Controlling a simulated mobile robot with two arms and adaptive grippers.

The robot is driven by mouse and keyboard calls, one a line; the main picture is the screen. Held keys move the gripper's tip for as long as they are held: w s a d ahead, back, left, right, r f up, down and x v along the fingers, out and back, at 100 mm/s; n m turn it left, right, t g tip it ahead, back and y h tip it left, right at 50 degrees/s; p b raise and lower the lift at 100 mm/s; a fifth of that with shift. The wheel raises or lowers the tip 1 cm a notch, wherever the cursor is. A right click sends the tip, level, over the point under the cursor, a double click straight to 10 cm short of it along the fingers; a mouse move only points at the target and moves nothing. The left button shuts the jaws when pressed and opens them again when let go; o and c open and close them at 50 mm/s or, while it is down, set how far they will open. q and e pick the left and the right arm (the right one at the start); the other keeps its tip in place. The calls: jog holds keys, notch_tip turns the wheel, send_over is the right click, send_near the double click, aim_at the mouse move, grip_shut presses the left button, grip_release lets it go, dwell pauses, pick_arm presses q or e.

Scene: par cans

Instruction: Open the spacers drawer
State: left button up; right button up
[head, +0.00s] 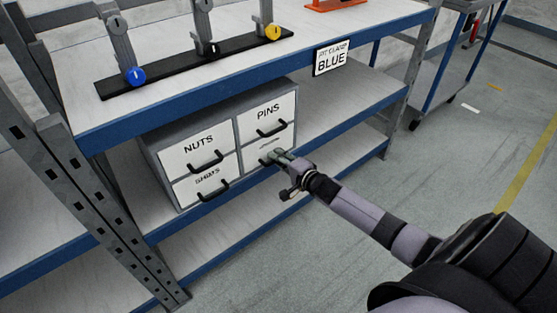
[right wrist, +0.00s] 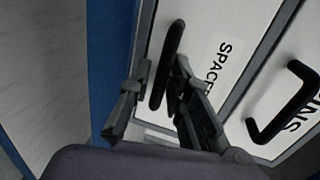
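The spacers drawer (head: 284,138) is the lower right drawer of a grey cabinet (head: 222,112) and looks shut. My right gripper (head: 271,158) is in front of it and hides much of its front. In the right wrist view, the drawer's white front (right wrist: 205,35) shows its label, partly covered by a finger. Its black bar handle (right wrist: 172,48) lies between the two fingertips of my right gripper (right wrist: 161,70). The fingers are apart, one on each side of the handle; I cannot tell whether they touch it. My left gripper is not in view.
The nuts drawer (head: 195,143), shims drawer (head: 192,187) and pins drawer (head: 269,112) are shut. The cabinet stands on a shelf beneath a blue-edged upper shelf (head: 240,85). A grey upright (head: 88,200) stands left. Free floor (head: 430,175) lies to the right.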

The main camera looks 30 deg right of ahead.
jog(key=shift+c, duration=0.4)
grip_shut()
